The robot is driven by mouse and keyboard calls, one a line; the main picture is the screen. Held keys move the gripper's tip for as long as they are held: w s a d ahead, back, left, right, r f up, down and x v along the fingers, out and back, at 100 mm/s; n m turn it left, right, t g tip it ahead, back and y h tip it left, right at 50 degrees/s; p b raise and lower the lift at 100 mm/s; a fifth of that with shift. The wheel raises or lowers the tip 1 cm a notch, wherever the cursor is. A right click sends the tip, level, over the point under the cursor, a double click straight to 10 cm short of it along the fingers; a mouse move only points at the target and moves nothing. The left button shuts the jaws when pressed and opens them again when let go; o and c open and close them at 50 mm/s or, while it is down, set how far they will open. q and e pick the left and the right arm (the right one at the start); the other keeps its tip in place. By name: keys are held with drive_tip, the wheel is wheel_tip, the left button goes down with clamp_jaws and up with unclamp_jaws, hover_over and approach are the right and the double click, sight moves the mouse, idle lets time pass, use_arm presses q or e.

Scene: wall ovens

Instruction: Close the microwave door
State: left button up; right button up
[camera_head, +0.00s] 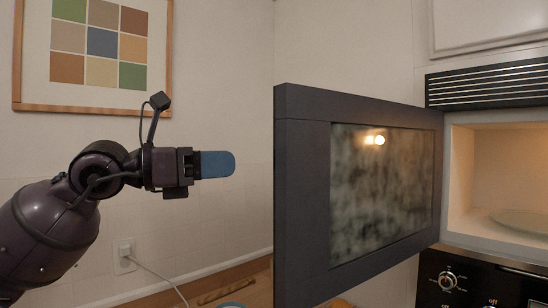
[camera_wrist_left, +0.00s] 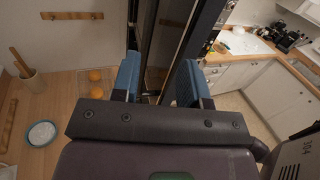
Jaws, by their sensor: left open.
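The microwave (camera_head: 490,86) is at the right in the head view, its lit cavity exposed. Its dark-framed door (camera_head: 303,190) with a glass window stands wide open, swung out toward the left. My left gripper (camera_head: 216,164) has blue fingers and points right, to the left of the door's free edge, with a visible gap in the picture. In the left wrist view the gripper (camera_wrist_left: 157,80) is open, with its blue fingers apart. Dark upright panels, seemingly the door (camera_wrist_left: 188,45), show beyond and between them; contact cannot be told. My right gripper is not in view.
A glass plate (camera_head: 522,220) sits inside the microwave. Control knobs (camera_head: 447,281) are below it. A wooden counter (camera_wrist_left: 62,120) lies below, with a bowl (camera_wrist_left: 42,133) and oranges (camera_wrist_left: 95,75). A framed picture (camera_head: 168,60) hangs on the wall behind my left arm.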

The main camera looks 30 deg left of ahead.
sight(278, 158)
use_arm(q)
drive_tip(key=shift+y, duration=0.3)
drive_tip(key=shift+w+a+r+p+x, duration=0.15)
drive_tip(key=shift+p+x, duration=0.4)
drive_tip(key=shift+x, duration=1.25)
drive_tip(key=shift+w+a+r+p+x, duration=0.15)
drive_tip(key=shift+p+x, duration=0.35)
drive_tip(key=shift+x, duration=1.3)
drive_tip(key=shift+w+a+r+p+x, duration=0.15)
drive_tip(key=shift+p+x, duration=0.4)
drive_tip(key=shift+x, duration=1.25)
drive_tip(key=shift+s, duration=0.1)
drive_tip(key=c, duration=0.5)
drive_tip(key=shift+c, duration=1.2)
clamp_jaws()
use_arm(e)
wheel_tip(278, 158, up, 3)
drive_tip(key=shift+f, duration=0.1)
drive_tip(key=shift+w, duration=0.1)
